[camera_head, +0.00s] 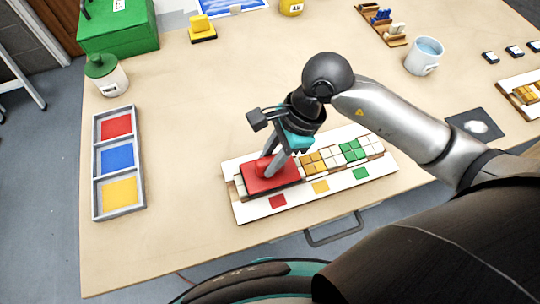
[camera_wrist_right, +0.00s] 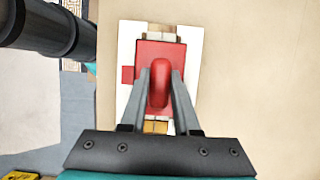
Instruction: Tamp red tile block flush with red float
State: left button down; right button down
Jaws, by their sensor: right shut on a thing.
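The red float (camera_head: 284,183) is a flat red plate with a rounded red handle. My right gripper (camera_head: 269,160) is shut on the handle, and in the right wrist view its two fingers (camera_wrist_right: 160,85) stand on either side of it. The float lies over the left end of the mosaic panel (camera_head: 322,186), a white board with a row of tile blocks. Any red tile block under the float is hidden. Yellow tiles (camera_head: 318,162) and green tiles (camera_head: 353,150) show to the right. My left gripper is not in view.
A grey tray (camera_head: 122,216) with red, blue and yellow sections lies at the left. A yellow float (camera_head: 202,29) stands at the back, near a green box (camera_head: 118,27). A white cup (camera_head: 423,56) stands at the back right. The table between tray and panel is clear.

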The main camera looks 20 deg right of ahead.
jog(key=shift+f+b, duration=0.4)
jog(key=shift+f, duration=0.05)
jog(key=shift+s+f+b, duration=0.2)
jog(key=shift+f+b, duration=0.1)
jog(key=shift+b, duration=0.15)
dwell(2.4)
jog(key=shift+r, duration=0.15)
jog(key=shift+w+r+p, duration=0.15)
jog(key=shift+r+p, duration=0.35)
jog(key=shift+r, duration=0.1)
jog(key=shift+r+p, duration=1.85)
jog(key=shift+r, duration=1.2)
jog(key=shift+w, duration=0.1)
